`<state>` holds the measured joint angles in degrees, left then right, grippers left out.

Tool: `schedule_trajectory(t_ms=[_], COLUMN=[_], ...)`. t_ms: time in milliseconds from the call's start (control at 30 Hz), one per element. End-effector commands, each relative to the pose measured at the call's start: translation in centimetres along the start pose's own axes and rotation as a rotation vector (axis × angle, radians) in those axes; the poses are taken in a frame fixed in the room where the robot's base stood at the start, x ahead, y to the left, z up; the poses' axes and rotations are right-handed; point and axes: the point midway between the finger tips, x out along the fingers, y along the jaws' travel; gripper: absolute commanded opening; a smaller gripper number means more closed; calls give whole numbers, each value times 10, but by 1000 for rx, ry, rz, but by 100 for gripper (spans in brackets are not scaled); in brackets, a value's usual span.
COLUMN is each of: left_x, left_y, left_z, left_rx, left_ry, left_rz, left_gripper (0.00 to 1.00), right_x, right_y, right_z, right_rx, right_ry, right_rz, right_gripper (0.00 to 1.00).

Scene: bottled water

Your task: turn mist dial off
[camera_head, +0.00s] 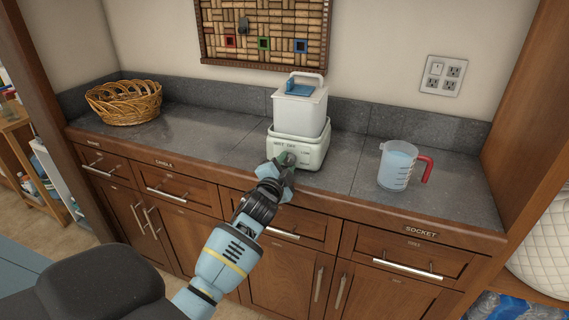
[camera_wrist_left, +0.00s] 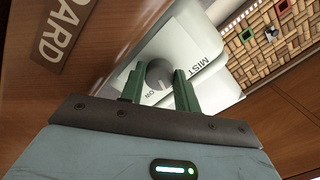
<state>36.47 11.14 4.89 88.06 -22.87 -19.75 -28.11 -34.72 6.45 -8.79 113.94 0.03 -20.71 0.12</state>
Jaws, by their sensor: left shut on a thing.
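A white humidifier (camera_head: 300,105) with a handled tank stands on the grey counter. My left gripper (camera_head: 284,163) is at the front of the humidifier. In the left wrist view, the green fingers of my left gripper (camera_wrist_left: 157,82) are on either side of the dial and shut on it. In the head view the gripper hides most of the dial. My right gripper is not in view.
A measuring jug (camera_head: 397,166) with a red handle stands on the counter to the right. A wicker basket (camera_head: 125,102) sits at the left. A cork board (camera_head: 264,35) and a socket plate (camera_head: 443,75) are on the wall. Drawer handles (camera_head: 407,268) jut out below the counter.

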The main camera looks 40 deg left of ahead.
Motion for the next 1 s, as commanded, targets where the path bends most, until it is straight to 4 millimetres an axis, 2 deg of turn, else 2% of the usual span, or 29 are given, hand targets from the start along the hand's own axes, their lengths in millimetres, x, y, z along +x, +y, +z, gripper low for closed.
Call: schedule_trajectory(t_ms=[400,1000], left_x=[0,0], left_y=[-1,1], left_z=[-1,-1], left_rx=[-284,-372], left_ry=[2,1], left_rz=[-2,0], left_gripper=[9,9], right_x=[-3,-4], right_y=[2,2], right_z=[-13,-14], right_rx=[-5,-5], right_ry=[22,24], right_rz=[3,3], right_gripper=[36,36])
